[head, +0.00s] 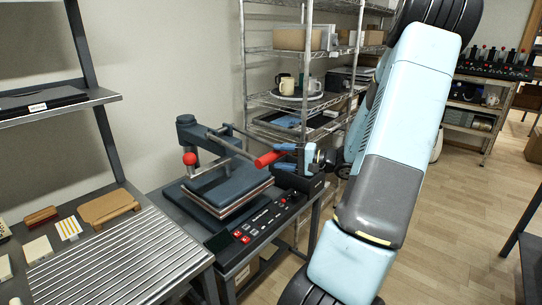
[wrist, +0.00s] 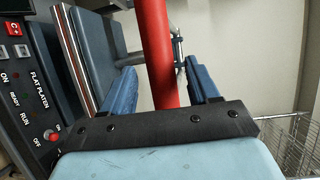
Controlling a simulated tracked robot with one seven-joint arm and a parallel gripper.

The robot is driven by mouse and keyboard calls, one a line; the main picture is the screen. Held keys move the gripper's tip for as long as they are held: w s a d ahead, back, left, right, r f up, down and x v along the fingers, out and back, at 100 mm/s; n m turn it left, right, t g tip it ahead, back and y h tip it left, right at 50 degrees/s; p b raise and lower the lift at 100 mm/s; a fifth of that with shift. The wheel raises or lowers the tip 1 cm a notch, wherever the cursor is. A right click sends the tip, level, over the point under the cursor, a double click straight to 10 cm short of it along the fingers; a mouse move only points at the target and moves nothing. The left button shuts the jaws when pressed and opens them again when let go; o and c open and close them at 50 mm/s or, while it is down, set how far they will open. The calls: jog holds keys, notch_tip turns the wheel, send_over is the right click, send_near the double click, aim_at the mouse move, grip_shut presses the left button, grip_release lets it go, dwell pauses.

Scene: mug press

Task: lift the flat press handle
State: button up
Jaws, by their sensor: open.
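The flat press (head: 228,190) stands on a dark bench, its blue-grey upper plate low over the base. Its flat press handle (head: 268,159) has a red grip on a grey bar and points toward my gripper. My gripper (head: 284,157) is open at the grip's end, with blue fingers above and below it. In the wrist view the red handle (wrist: 158,50) runs between the two open fingers of my gripper (wrist: 160,72), with gaps visible on both sides. The plate's edge (wrist: 82,45) shows at left. Any contact is hard to tell.
The control panel (head: 262,222) with red buttons lies in front of the plate. A red ball knob (head: 189,158) sits left of the handle. A wire shelf (head: 300,98) with mugs stands behind. A ribbed tray (head: 110,262) is at left. Open floor lies right.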

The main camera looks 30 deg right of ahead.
jog(key=shift+x, duration=2.6)
grip_shut()
